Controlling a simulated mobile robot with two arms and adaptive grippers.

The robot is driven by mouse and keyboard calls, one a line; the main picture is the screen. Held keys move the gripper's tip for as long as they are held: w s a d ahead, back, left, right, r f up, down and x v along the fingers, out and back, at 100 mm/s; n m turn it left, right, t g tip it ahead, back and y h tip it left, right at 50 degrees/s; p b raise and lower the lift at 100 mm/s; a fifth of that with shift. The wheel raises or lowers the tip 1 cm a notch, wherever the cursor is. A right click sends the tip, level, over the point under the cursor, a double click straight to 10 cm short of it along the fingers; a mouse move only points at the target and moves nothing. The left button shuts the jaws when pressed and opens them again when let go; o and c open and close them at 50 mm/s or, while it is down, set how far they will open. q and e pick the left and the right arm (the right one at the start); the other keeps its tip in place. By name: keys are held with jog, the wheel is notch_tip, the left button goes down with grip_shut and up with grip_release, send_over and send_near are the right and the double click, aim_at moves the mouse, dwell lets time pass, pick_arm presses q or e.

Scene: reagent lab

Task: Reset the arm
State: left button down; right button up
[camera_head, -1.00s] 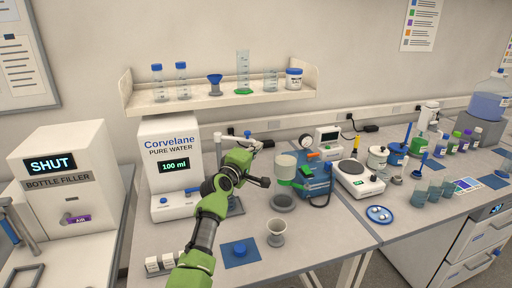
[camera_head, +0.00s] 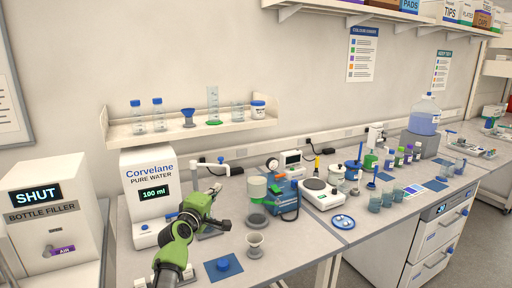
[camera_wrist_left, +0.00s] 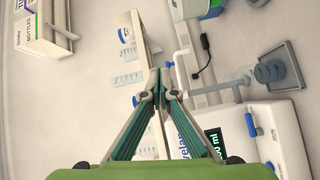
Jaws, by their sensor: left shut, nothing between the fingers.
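My left arm, green and dark, comes in from the lower left in the head view. Its gripper (camera_head: 224,225) is above the bench, in front of the white water dispenser (camera_head: 151,235). In the left wrist view, the two fingertips (camera_wrist_left: 160,79) meet with nothing between them. The dispenser also shows there, turned sideways, with a lit display (camera_wrist_left: 222,150). My right gripper is not in view.
A blue device (camera_head: 284,196) and a hotplate (camera_head: 322,194) stand farther right. A shelf (camera_head: 182,138) of glassware hangs behind.

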pick_arm(q)
jog(key=s+a+f+m+g+y, duration=0.15)
jog(key=s+f+m+g, duration=0.3)
jog(key=s+f, duration=0.8)
jog(key=s+a+f+m+g+h, duration=0.1)
jog(key=s+a+f+m+g, duration=0.3)
jog(key=s+f, duration=0.85)
jog(key=s+a+f+m+g+y, duration=0.1)
jog(key=s+m+g+y, duration=0.15)
jog(key=s, duration=1.45)
jog(key=s+a+f+m+g+y, duration=0.15)
jog(key=s+m, duration=0.25)
jog(key=s, duration=1.3)
notch_tip(320, 180, down, 28)
jog(key=g+b, duration=0.2)
jog(key=b, duration=0.2)
jog(key=s+a+f+g+b, duration=0.1)
jog(key=s+a+f+b, duration=0.1)
jog(key=s+f, duration=1.6)
notch_tip(320, 180, down, 4)
jog(key=shift+s+a+r+m+b, duration=0.1)
jog(key=shift+s+a+m+b, duration=0.15)
jog(key=shift+b, duration=0.35)
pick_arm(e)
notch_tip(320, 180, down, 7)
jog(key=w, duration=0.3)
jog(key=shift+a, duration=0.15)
